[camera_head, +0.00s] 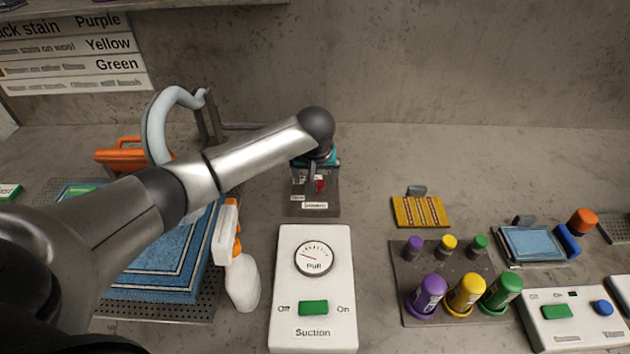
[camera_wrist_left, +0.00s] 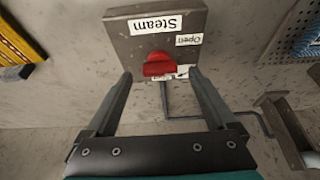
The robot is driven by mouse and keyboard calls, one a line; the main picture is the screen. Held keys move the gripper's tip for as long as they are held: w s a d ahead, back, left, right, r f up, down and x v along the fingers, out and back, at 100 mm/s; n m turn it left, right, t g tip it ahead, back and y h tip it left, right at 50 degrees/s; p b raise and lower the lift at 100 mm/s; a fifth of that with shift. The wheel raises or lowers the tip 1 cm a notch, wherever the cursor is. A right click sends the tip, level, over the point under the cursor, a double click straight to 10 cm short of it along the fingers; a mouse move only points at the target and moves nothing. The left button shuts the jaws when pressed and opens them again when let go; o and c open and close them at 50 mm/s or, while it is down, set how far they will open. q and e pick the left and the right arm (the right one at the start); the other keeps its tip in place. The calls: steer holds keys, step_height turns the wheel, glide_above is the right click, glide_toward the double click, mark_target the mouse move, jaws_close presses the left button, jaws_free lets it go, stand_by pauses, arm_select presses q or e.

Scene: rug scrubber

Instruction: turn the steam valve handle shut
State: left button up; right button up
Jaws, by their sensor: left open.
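The steam valve's red handle (camera_head: 320,185) sits on a small grey panel (camera_head: 298,210) at the middle back of the table. In the left wrist view the handle (camera_wrist_left: 158,65) shows as a short red piece on the grey panel (camera_wrist_left: 122,45), which bears "Steam" and "Open" labels. Another label beside the handle is mostly hidden. My left gripper (camera_head: 315,174) reaches over the panel from above and hides part of it. Its open fingers (camera_wrist_left: 160,88) point at the panel, one on each side of the handle; I cannot tell whether they touch it. My right gripper is not in view.
A white suction box (camera_head: 340,264) stands in front of the valve panel. A spray bottle (camera_head: 243,280) and a blue rug (camera_head: 150,283) on a perforated tray are at left. Bottles on a grey rack (camera_head: 415,315) and a yellow striped rug (camera_head: 405,210) are at right.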

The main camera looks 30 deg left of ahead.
arm_select(q)
steer(key=shift+w+a+f, duration=0.15)
steer(key=shift+w+f, duration=0.1)
steer(key=shift+f, duration=0.4)
steer(key=c, duration=1.4)
